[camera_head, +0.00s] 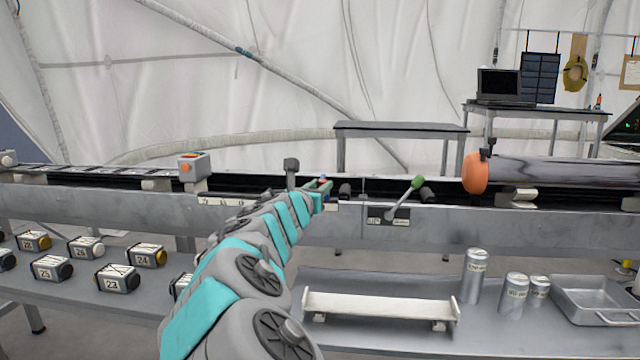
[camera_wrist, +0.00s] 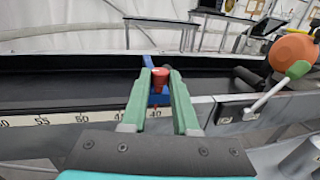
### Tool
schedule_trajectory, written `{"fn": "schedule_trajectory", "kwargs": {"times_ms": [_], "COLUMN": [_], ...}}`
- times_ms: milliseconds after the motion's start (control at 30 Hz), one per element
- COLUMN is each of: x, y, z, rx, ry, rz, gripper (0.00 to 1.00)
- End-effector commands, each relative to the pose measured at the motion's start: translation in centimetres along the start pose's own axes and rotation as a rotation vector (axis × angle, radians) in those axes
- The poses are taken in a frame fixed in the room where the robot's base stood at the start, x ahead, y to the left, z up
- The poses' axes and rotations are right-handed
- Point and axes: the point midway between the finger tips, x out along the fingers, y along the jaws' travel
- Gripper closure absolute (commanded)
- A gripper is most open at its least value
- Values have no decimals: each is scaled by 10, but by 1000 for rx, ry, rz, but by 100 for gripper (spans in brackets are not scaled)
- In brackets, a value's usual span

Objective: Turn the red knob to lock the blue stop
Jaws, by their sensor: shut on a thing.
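The red knob (camera_wrist: 160,76) is between the tips of the two green fingers of my gripper (camera_wrist: 160,80) in the wrist view. My gripper is shut on it. The blue stop (camera_wrist: 158,99) shows just below the knob, between the fingers, and a blue part rises behind it. The stop sits at the rail's front edge, near the 40 mark of a white scale (camera_wrist: 82,120). In the head view my gripper (camera_head: 322,186) is at the rail, small and far off, and my arm hides much of the area.
A green-knobbed lever (camera_head: 417,183) stands to the right on the rail front. An orange-capped cylinder (camera_head: 475,173) lies farther right. Below are a shelf with numbered blocks (camera_head: 117,278), a white bracket (camera_head: 380,306), cans (camera_head: 475,275) and a metal tray (camera_head: 597,300).

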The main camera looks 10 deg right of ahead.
Motion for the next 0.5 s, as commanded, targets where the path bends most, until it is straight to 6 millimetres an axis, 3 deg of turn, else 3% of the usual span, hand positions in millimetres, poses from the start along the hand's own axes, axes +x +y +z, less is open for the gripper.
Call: {"fn": "schedule_trajectory", "kwargs": {"times_ms": [400,433,500], "x": [0,0,0], "y": [0,0,0], "z": [1,1,1], "rx": [0,0,0], "ry": [-1,-1,0], "rz": [-4,-4,-4], "gripper": [100,71,63]}}
